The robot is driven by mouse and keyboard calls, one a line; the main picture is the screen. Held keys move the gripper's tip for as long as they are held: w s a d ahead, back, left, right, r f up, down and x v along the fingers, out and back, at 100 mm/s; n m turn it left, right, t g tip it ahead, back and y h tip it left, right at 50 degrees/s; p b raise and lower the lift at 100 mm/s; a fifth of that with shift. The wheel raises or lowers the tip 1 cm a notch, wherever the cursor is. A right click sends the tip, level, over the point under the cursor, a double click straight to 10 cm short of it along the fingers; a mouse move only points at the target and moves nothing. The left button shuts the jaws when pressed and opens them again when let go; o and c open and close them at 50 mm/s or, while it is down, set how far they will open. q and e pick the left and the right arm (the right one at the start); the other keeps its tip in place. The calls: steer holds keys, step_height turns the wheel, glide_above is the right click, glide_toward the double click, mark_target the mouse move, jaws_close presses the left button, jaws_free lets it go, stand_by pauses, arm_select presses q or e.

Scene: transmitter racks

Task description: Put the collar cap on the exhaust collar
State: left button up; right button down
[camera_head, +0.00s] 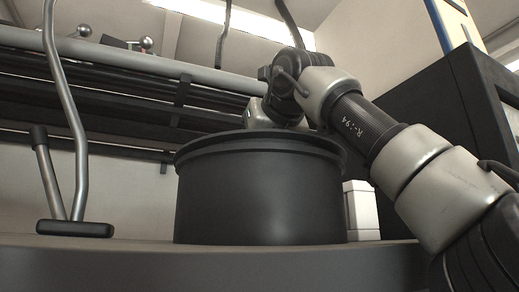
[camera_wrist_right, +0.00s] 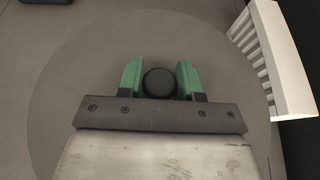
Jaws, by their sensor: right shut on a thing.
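The exhaust collar (camera_head: 260,205) is a wide black cylinder standing upright on the grey surface in the head view. The collar cap (camera_head: 262,143) is a dark, wide disc at the collar's top. It appears to lie on the rim, though the far side is hidden. In the right wrist view the cap (camera_wrist_right: 75,70) shows as a large round disc under the gripper, with a round black knob (camera_wrist_right: 159,83) at its middle. My right gripper (camera_wrist_right: 161,75) has its green fingers shut on this knob from both sides. In the head view its fingers are hidden. My left gripper is not in view.
A white slotted block (camera_wrist_right: 277,60) stands close beside the disc; it also shows behind the collar at right (camera_head: 361,210). A black-footed metal rod stand (camera_head: 75,228) is at left. Pipes (camera_head: 150,65) run behind, and a dark cabinet (camera_head: 440,110) is at right.

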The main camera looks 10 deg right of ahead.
stand_by(0.3)
steer(key=c, duration=0.7)
jaws_free()
steer(key=shift+o, duration=0.2)
steer(key=shift+f, duration=0.1)
steer(key=shift+s, duration=0.1)
steer(key=b+v, duration=0.1)
steer(key=v, duration=0.9)
steer(key=shift+s+r, duration=0.3)
steer(key=shift+s, duration=0.05)
steer(key=shift+w+f, duration=0.1)
